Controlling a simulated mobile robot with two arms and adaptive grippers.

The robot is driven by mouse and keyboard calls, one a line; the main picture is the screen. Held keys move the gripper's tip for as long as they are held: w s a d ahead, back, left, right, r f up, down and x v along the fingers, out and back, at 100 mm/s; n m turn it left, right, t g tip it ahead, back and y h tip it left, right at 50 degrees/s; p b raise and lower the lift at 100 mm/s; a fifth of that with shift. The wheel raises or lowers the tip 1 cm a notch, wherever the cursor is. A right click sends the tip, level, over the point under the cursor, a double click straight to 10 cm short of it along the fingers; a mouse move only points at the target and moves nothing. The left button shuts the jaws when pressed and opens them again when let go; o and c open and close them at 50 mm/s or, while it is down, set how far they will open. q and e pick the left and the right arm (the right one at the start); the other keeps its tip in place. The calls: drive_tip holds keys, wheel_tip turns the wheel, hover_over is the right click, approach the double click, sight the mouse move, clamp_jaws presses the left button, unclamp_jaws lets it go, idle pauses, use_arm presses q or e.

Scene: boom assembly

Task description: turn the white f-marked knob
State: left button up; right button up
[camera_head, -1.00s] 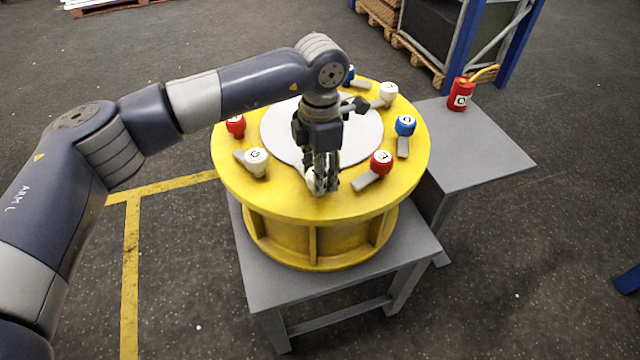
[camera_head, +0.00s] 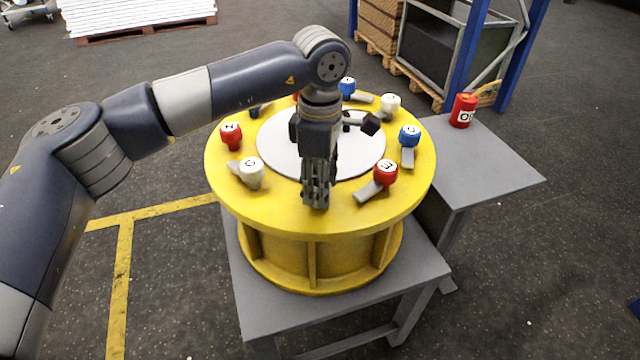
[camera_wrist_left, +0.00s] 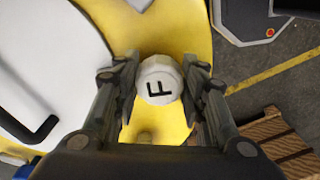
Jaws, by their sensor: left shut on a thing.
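The white knob marked F (camera_wrist_left: 160,80) shows in the left wrist view, between the two fingers of my left gripper (camera_wrist_left: 162,92), which is shut on it. In the head view my left gripper (camera_head: 317,198) points down at the front part of the yellow drum top (camera_head: 290,212). There the gripper hides the F knob. My right gripper is not in view.
A white G-marked knob (camera_head: 250,172) is left of my gripper and a red E-marked knob (camera_head: 385,172) right of it. Blue (camera_head: 409,135), white (camera_head: 390,104) and red (camera_head: 231,135) knobs ring the top. A red can (camera_head: 463,110) stands on the grey side table (camera_head: 490,165).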

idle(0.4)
use_arm(q)
drive_tip(key=o, duration=1.1)
drive_tip(key=shift+c, duration=0.2)
drive_tip(key=shift+r, duration=0.1)
wheel_tip(320, 180, up, 12)
